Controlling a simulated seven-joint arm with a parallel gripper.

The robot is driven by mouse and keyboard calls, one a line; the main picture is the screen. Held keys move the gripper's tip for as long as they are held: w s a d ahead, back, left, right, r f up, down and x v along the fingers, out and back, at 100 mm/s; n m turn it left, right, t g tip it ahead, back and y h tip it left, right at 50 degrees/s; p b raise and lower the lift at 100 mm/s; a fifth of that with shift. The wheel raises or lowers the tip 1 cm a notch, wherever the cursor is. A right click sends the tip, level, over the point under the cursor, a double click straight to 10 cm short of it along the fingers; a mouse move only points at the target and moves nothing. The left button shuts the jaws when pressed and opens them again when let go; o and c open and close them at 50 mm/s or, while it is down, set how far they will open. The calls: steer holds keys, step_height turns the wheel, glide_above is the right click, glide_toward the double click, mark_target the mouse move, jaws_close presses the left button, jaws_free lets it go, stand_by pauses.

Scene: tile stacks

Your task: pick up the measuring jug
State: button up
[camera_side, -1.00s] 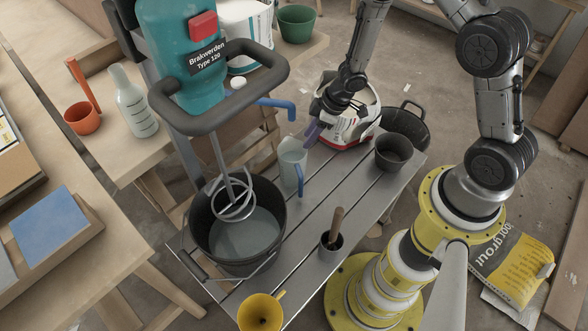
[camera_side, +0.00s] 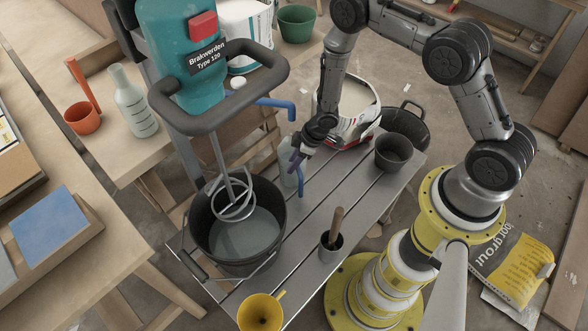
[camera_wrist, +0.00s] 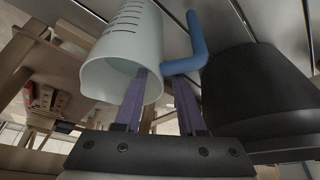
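The measuring jug (camera_side: 288,179) is pale and translucent with a blue handle (camera_side: 300,184). It stands on the slatted metal table beside the black mixing bucket, and my gripper (camera_side: 296,162) partly hides its top in the side view. In the wrist view the jug (camera_wrist: 125,45) shows its open mouth and dark scale marks. My gripper (camera_wrist: 160,88) is open with two purple fingers apart. The left fingertip overlaps the jug's mouth and the right one is near the handle; I cannot tell whether either touches.
The black bucket (camera_side: 198,232) with the mixer whisk (camera_side: 232,196) stands left of the jug. The slats (camera_side: 312,215) between are clear.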

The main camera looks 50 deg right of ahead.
steer(key=shift+w+f, duration=0.1)
steer(key=shift+f, duration=0.05)
jaws_close()
steer(key=shift+s+f, duration=0.1)
steer(key=shift+s, duration=0.15)
stand_by(1.0)
steer(key=shift+w, duration=0.1)
